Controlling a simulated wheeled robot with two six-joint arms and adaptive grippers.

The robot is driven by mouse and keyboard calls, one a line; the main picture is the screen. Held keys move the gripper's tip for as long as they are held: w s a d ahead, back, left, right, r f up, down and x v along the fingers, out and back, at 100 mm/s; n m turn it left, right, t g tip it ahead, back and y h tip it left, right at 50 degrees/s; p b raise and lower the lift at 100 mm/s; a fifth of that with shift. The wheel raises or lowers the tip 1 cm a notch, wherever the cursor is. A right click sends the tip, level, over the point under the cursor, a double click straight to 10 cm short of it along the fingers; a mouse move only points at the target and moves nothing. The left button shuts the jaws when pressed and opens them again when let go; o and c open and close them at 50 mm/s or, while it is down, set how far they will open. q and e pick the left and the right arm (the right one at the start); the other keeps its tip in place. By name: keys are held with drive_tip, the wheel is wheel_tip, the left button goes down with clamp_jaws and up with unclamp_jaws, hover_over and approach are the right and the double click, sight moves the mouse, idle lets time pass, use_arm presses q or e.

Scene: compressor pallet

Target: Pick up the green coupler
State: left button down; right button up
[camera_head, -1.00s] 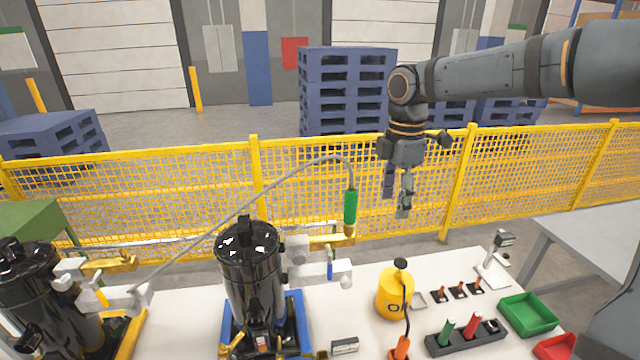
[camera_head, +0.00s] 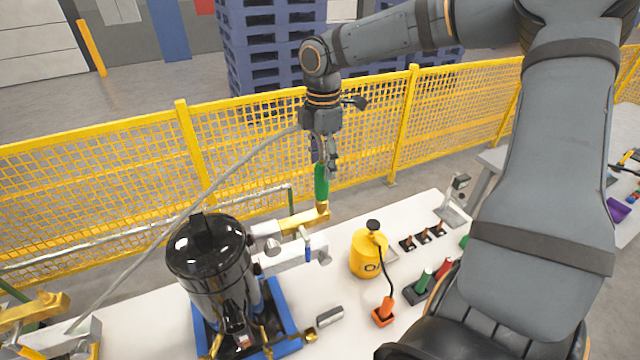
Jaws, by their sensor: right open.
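The green coupler (camera_head: 321,184) stands upright on the brass fitting (camera_head: 305,220) beside the black compressor (camera_head: 211,265). A grey hose rises from the lower left toward the coupler's top, where my gripper hides its end. My right gripper (camera_head: 325,160) points down at the top of the coupler, with its fingers open around or just in front of the coupler's upper end; I cannot tell whether they touch it. My left gripper is not in view.
A yellow mesh fence (camera_head: 250,165) runs behind the table.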

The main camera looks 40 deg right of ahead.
sight(322, 178)
drive_tip(key=shift+s+a+f+p, duration=0.15)
drive_tip(key=shift+a+f+p, duration=0.05)
drive_tip(key=shift+f+p, duration=0.6)
wheel_tip(322, 178, down, 3)
drive_tip(key=shift+d+f, duration=0.1)
drive_tip(key=c, duration=0.7)
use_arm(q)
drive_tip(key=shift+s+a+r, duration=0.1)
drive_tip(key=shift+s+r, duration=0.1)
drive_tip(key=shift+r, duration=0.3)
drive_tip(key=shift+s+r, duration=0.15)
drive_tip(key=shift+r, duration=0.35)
use_arm(e)
clamp_jaws()
